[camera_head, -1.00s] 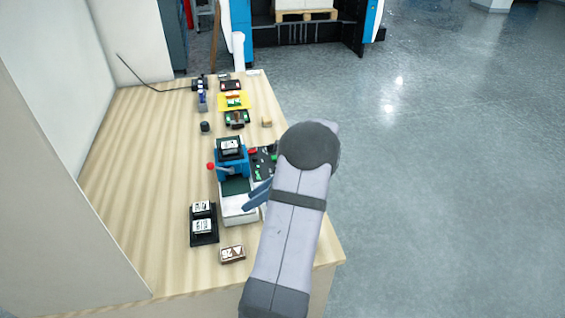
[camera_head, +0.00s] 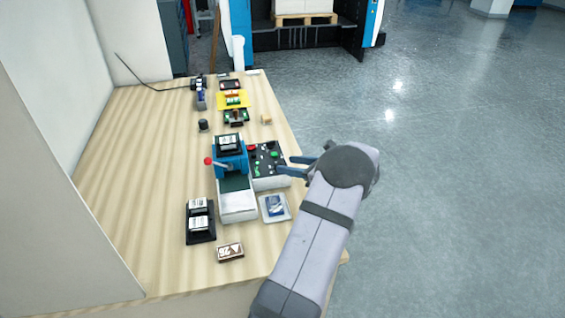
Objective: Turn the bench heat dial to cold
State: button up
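A control box (camera_head: 272,182) with a dark sloped top stands at the bench's right side. Its top carries a red button (camera_head: 252,148), green buttons and small dark knobs. I cannot make out which of these is the heat dial, or its setting. A small black round knob-like piece (camera_head: 203,126) stands apart on the bench, further back left. My gripper (camera_head: 284,165) has two blue fingers spread apart, just right of the control box. Nothing shows between them. Whether a fingertip touches the box is too small to tell.
A blue press (camera_head: 230,164) with a red-knobbed lever stands left of the control box. A white tray (camera_head: 287,213) with a blue-and-white item lies in front. Black stamp-like blocks (camera_head: 200,222) and a labelled block (camera_head: 230,252) lie nearer. The bench's left side is clear.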

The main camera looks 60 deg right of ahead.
aim_at(279, 163)
jog(key=shift+p+x, duration=0.55)
jog(key=shift+x, duration=1.45)
grip_shut()
